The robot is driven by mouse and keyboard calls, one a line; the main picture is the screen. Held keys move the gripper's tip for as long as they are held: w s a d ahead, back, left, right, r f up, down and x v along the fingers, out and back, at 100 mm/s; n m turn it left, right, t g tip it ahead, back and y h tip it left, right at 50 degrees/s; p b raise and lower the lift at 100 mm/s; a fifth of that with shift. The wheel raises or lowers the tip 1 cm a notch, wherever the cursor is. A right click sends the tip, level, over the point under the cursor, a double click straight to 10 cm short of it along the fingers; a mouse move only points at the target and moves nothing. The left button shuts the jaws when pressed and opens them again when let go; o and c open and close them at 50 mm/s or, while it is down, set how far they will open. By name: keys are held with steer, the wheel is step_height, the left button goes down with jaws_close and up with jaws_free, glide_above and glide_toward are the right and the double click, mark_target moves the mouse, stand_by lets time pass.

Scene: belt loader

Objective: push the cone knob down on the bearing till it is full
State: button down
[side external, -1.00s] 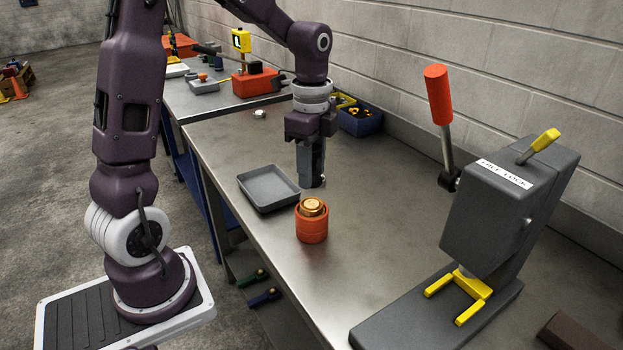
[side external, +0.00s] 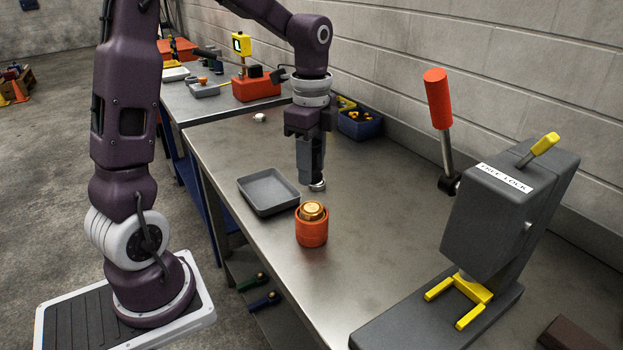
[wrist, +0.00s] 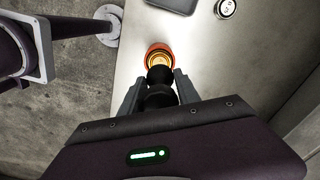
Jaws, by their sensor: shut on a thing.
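An orange round cup (side external: 312,232) stands upright on the steel bench, with a gold ringed part (side external: 313,210) in its top. I cannot make out the bearing separately from this part. My gripper (side external: 311,181) points down above and slightly behind the cup in the side view. In the wrist view, my gripper (wrist: 158,84) is shut on a black rounded piece, seemingly the cone knob (wrist: 159,98). The orange cup (wrist: 158,48) with its glowing gold middle shows just past the fingertips. Whether the black piece touches it is unclear.
A grey tray (side external: 268,207) lies left of the cup. A small round metal thing (wrist: 227,8) lies by the tray in the wrist view. A grey press (side external: 505,220) with a red-handled lever (side external: 438,98) stands at the right. Bench between cup and press is clear.

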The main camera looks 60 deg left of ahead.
mark_target(311, 208)
steer(key=shift+f, duration=3.45)
steer(key=shift+f, duration=0.75)
steer(key=shift+r, duration=4.5)
